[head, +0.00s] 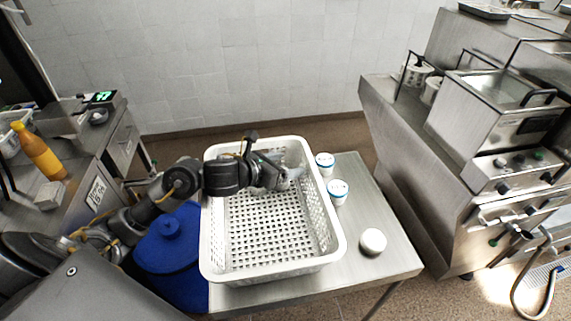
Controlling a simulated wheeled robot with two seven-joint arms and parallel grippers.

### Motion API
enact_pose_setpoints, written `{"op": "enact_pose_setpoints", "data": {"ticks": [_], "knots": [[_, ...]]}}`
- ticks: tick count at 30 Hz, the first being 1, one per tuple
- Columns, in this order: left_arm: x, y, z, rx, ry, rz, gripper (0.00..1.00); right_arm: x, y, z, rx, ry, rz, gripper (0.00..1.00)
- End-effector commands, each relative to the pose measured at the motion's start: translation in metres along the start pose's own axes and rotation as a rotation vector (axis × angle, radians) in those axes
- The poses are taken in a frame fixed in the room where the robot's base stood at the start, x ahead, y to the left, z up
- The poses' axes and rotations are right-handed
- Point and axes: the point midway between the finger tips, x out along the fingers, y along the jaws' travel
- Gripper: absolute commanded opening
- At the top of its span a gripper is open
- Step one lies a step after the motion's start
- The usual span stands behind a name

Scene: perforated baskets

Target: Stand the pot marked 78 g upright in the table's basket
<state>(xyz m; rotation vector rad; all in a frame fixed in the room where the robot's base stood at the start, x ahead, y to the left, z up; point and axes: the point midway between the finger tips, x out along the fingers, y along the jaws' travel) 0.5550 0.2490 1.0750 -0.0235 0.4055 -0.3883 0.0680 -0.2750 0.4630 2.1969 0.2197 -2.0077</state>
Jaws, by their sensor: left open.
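The white perforated basket (222,262) stands on the metal table (395,260), and its visible floor looks empty. No weight marking is readable on any pot. My left gripper (293,174) reaches over the far part of the basket, its fingertips pointing right toward the two pots. It is open and appears empty. My right gripper is not in view.
A counter with a scale with a green display (103,97) and an orange bottle (38,152) is at left. A blue lidded bin (170,255) stands beside the table. Metal kitchen units with fryers (500,95) stand at right.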

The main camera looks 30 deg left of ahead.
Motion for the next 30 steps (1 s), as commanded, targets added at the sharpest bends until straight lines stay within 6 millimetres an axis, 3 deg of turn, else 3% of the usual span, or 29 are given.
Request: {"op": "enact_pose_setpoints", "data": {"ticks": [6, 7, 18, 21, 30], "knots": [[-0.007, -0.002, 0.017, -0.002, 0.001, 0.000, 0.74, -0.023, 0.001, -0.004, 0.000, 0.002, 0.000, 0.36], [-0.011, 0.000, 0.012, 0.003, 0.001, 0.002, 0.74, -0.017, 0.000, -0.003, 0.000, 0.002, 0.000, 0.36], [-0.099, -0.001, 0.009, 0.007, 0.004, 0.000, 0.74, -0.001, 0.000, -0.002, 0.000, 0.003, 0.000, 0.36], [-0.110, -0.002, 0.012, -0.004, 0.005, -0.001, 0.74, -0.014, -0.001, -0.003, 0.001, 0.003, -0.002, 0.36], [-0.124, -0.001, 0.011, 0.000, 0.001, -0.001, 0.74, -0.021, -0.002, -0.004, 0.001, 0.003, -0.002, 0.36]]}}
